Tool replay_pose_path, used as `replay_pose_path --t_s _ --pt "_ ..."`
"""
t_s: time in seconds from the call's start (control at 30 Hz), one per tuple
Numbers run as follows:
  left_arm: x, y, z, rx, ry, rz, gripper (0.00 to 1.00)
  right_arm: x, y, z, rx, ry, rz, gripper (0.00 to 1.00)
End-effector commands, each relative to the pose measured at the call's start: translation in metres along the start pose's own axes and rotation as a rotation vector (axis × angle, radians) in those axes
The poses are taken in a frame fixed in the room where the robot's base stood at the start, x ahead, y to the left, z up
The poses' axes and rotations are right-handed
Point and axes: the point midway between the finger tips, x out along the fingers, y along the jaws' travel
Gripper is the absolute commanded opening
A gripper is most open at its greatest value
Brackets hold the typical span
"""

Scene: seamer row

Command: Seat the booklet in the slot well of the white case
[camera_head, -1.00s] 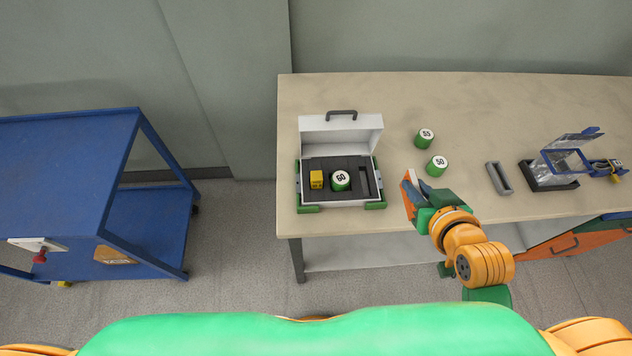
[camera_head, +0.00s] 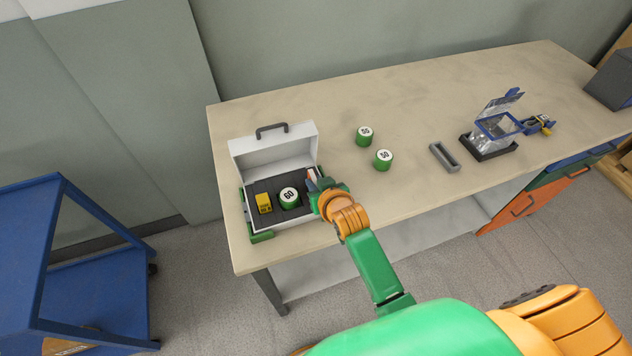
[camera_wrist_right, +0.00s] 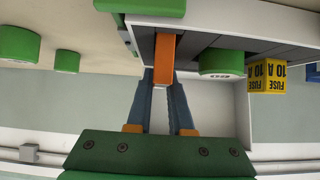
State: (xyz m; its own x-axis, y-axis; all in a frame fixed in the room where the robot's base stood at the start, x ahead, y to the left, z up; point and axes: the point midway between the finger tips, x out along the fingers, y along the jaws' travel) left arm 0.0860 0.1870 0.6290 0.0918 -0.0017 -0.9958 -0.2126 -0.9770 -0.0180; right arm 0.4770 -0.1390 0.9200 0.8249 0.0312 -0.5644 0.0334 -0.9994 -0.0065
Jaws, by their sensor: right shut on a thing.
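The white case (camera_head: 270,154) stands open at the left end of the bench, lid up, with a dark foam insert (camera_head: 268,218). A yellow fuse block (camera_head: 264,203) and a green-sided cylinder marked 60 (camera_head: 289,197) sit in the foam. My right gripper (camera_head: 314,181) is at the case's right end, over the slot well's side, and hides the slot. It is shut on the booklet, which shows as an orange strip (camera_wrist_right: 164,56) between the fingers in the right wrist view. I cannot tell whether the booklet's lower edge is inside the slot. My left gripper is out of view.
Two green cylinders (camera_head: 364,136) (camera_head: 383,160) stand on the bench right of the case. Farther right are a grey slotted block (camera_head: 444,157) and a clear box with a blue frame (camera_head: 497,126). A blue cart (camera_head: 50,235) stands left of the bench.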

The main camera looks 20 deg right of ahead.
Motion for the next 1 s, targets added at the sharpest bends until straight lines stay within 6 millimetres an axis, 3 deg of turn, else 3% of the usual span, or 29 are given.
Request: replay_pose_path --t_s 0.27,0.3,0.37,0.4,0.73,1.0 --pt "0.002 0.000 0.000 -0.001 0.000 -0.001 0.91 0.002 0.000 0.003 0.000 0.000 0.000 0.00" --pt "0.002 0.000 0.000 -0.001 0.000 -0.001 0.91 0.001 0.000 0.002 0.000 0.000 0.000 0.30" --pt "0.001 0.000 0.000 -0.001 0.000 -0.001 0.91 0.001 0.000 0.002 0.000 0.000 0.000 0.46" --pt "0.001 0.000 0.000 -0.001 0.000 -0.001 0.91 0.001 0.000 0.002 0.000 0.000 0.000 0.49" --pt "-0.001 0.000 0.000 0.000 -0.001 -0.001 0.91 -0.003 0.000 -0.001 0.000 0.001 0.000 0.49" --pt "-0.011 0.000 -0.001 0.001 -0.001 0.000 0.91 -0.058 0.000 -0.001 0.000 0.000 0.001 0.49"
